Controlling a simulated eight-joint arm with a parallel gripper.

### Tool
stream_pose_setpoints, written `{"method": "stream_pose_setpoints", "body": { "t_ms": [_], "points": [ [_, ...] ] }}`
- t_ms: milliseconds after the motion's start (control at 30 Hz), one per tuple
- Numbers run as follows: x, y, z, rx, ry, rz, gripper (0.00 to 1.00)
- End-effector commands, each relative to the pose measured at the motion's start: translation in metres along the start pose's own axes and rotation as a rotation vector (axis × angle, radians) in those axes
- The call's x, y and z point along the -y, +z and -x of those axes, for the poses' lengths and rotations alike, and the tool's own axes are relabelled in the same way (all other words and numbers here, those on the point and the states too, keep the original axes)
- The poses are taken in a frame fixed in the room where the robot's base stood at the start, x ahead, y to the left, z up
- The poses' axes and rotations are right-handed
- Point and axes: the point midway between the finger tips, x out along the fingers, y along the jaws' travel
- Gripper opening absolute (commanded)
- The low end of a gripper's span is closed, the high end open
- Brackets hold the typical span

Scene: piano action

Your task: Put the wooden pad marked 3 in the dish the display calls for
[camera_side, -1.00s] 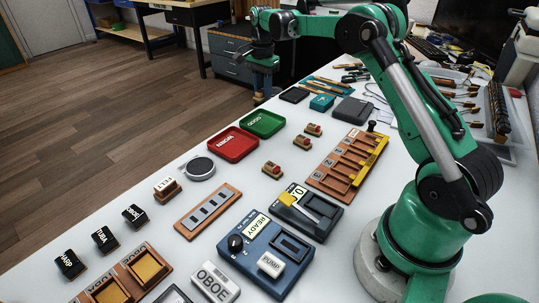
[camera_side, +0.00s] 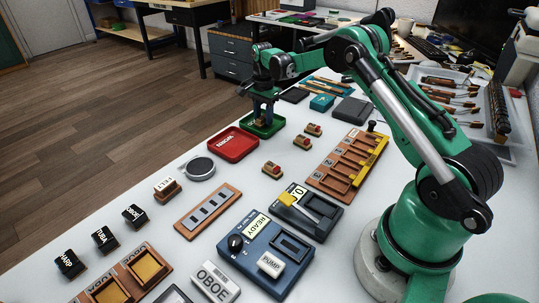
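My gripper (camera_side: 262,119) points down into the green dish (camera_side: 277,127). A small tan wooden pad (camera_side: 260,121) shows between its fingers, low in the dish; its number is not readable. The fingers look shut on it, and they hide much of the dish and its label. The red dish (camera_side: 247,154), with a white label, stands beside the green one and looks empty. The blue device's display (camera_side: 256,224) reads READY. The grey device's small display (camera_side: 299,191) seems to read 0.
Several small red-topped wooden pieces (camera_side: 272,168) lie near the dishes. A numbered wooden rack (camera_side: 336,172) with a yellow bar is to the right. A round grey disc (camera_side: 200,168), a slotted wooden strip (camera_side: 208,211) and labelled black blocks (camera_side: 105,239) stand in front.

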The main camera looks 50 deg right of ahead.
Motion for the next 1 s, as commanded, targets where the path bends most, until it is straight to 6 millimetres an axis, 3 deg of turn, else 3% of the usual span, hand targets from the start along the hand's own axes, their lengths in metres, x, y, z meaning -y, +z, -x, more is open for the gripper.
{"method": "stream_pose_setpoints", "body": {
  "t_ms": [467, 800, 1000],
  "points": [
    [0.0, 0.0, 0.009, 0.0, 0.0, 0.0, 0.59],
    [0.0, 0.0, 0.082, 0.0, 0.0, 0.0, 0.59],
    [0.0, 0.0, 0.113, 0.0, 0.0, 0.0, 0.59]
  ]
}}
